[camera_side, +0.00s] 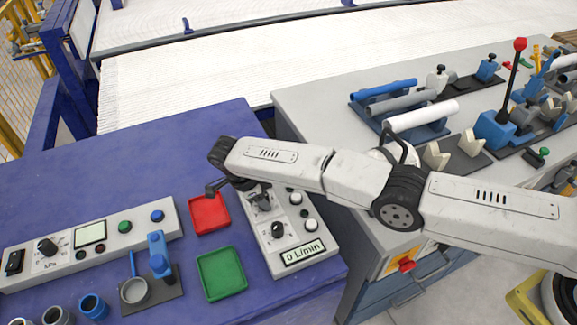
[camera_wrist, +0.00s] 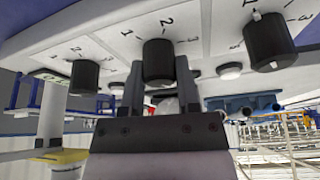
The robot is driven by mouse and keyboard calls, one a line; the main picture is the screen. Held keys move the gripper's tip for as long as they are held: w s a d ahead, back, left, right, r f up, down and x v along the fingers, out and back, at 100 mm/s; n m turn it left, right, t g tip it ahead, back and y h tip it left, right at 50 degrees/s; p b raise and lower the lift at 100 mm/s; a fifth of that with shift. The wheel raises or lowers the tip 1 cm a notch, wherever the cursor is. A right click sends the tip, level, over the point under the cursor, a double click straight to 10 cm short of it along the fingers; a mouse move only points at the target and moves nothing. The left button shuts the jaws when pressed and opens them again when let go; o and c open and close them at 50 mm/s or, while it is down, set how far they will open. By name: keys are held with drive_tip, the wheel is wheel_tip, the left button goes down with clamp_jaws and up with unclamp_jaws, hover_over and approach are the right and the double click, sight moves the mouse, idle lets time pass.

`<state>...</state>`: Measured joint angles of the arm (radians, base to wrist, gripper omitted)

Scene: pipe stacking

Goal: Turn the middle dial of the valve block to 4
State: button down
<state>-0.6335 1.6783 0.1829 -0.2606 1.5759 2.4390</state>
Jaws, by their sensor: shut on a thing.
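The valve block is a pale panel (camera_side: 277,262) under my arm in the side view. Its face (camera_wrist: 110,45) fills the top of the wrist view, seen from a steep angle. The middle dial (camera_wrist: 158,55) is a black knob with printed numbers 1, 2 and 3 visible around it. A 4 and its pointer mark cannot be made out. My gripper (camera_wrist: 158,76) has one finger on each side of this dial and is shut on it.
A display (camera_side: 303,252) reads 0 L/min. A red tray (camera_side: 209,214) and a green tray (camera_side: 221,273) lie left of the block. The blue tabletop behind is clear.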

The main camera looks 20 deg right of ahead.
sight(279, 216)
drive_tip(key=shift+c, duration=1.6)
unclamp_jaws()
drive_tip(key=shift+r, duration=0.15)
drive_tip(key=shift+r, duration=1.45)
drive_tip(key=s+d+r, duration=0.6)
drive_tip(key=s+r, duration=0.3)
drive_tip(key=s, duration=0.3)
drive_tip(key=shift+s+d+r, duration=0.2)
drive_tip(key=shift+s+r, duration=0.05)
drive_tip(key=shift+r, duration=0.15)
